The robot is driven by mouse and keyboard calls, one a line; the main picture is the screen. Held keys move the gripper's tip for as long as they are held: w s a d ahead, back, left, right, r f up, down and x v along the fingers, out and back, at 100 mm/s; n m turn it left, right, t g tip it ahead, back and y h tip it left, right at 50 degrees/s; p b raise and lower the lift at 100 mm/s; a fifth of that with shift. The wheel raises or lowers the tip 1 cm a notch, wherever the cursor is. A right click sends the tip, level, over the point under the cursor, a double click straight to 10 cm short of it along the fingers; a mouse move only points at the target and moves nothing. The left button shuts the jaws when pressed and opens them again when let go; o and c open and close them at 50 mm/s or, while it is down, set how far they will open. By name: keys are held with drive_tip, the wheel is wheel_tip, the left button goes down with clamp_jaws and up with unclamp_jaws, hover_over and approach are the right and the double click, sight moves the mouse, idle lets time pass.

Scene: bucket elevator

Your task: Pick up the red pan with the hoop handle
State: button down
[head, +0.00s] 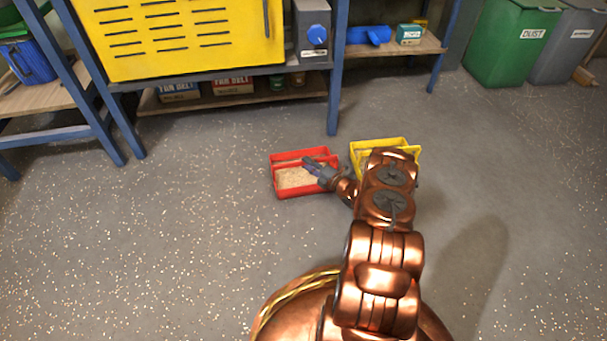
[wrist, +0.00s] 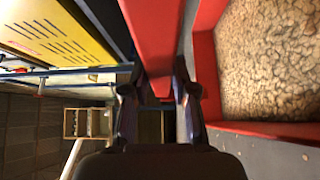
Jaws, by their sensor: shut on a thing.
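The red pan (head: 275,185) holds tan grain and sits on, or very near, the floor in the middle of the head view. I cannot tell if it is clear of the floor. Its red hoop handle (wrist: 153,38) runs between my fingers in the wrist view, and the pan's red wall (wrist: 206,65) and grain show at the right. My gripper (wrist: 158,98) is shut on the handle. In the head view my gripper (head: 313,165) reaches over the pan from the right and hides part of the handle.
A yellow pan (head: 361,166) stands just right of the red one, partly hidden by my arm. A blue-framed bench with a yellow slotted panel (head: 175,40) stands behind, its leg (head: 335,100) close by. Green (head: 518,45) and grey bins stand back right.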

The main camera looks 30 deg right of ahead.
drive_tip(key=shift+r, duration=0.1)
idle(0.3)
wheel_tip(320, 180, up, 10)
drive_tip(key=p, duration=0.4)
idle(0.4)
